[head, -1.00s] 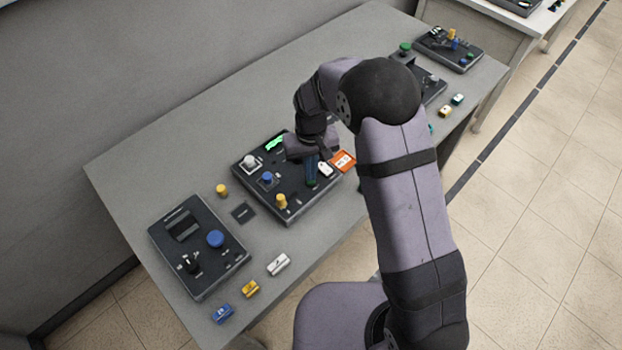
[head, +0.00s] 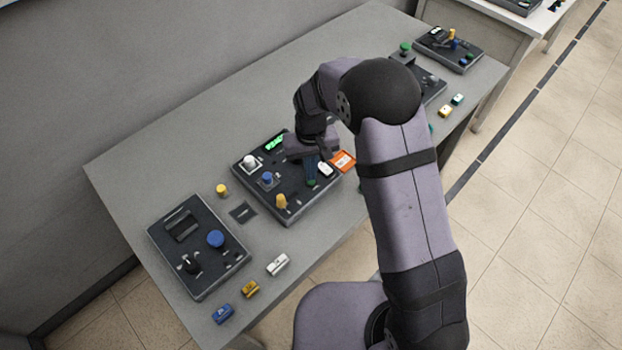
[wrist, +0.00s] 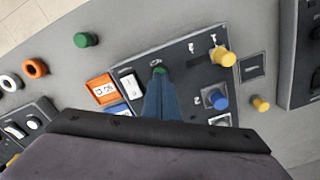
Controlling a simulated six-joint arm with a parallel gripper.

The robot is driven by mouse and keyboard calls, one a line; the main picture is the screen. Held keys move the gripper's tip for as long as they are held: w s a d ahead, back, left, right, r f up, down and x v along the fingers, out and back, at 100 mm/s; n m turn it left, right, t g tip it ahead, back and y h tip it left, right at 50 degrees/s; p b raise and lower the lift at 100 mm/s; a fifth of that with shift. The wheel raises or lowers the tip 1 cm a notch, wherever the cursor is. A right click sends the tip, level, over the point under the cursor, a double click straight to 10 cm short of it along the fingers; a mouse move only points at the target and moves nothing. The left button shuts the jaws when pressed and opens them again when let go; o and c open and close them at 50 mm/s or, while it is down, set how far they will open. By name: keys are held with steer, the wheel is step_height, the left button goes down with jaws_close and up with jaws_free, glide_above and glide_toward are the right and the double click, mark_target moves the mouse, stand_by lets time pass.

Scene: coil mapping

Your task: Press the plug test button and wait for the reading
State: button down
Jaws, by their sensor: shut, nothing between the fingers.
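The middle dark test panel (head: 246,178) lies on the grey table. A green button (head: 311,183) sits near its front right part and also shows in the wrist view (wrist: 159,70). My gripper (head: 311,176) is shut and empty, pointing down at this button. In the wrist view the blue fingertips (wrist: 160,80) end right at the button and partly cover it; I cannot tell whether they touch it. A display (head: 275,142) at the panel's back edge shows lit green characters, too small to read and partly hidden by my gripper.
The panel also carries a white knob (head: 249,161), a blue knob (head: 267,179), a yellow knob (head: 281,202) and a white piece (head: 325,169). An orange block (head: 344,161) is close beside my gripper. Another dark panel (head: 212,270) stands left. The table's back is clear.

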steer(key=shift+f+b, duration=0.55)
steer(key=shift+f, duration=0.25)
steer(key=shift+r, duration=0.2)
stand_by(0.8)
steer(key=shift+r+p, duration=2.7)
steer(key=shift+r, duration=0.4)
steer(key=s+d+g, duration=0.1)
steer(key=s+d, duration=0.1)
steer(key=s, duration=0.3)
steer(key=s+d+f+g+h, duration=0.1)
steer(key=s+d, duration=0.1)
steer(key=s, duration=0.3)
steer(key=s+d+g, duration=0.1)
steer(key=s+d, duration=0.2)
steer(key=s, duration=0.3)
steer(key=s+d+r+m, duration=0.1)
steer(key=s+d+r, duration=0.4)
steer(key=s+r, duration=0.15)
steer(key=d+r+t, duration=0.1)
steer(key=w+d+r+m+t, duration=0.1)
steer(key=w+d+r+m+t+y, duration=0.1)
steer(key=r, duration=0.1)
steer(key=shift+d+r, duration=0.1)
steer(key=shift+d, duration=0.25)
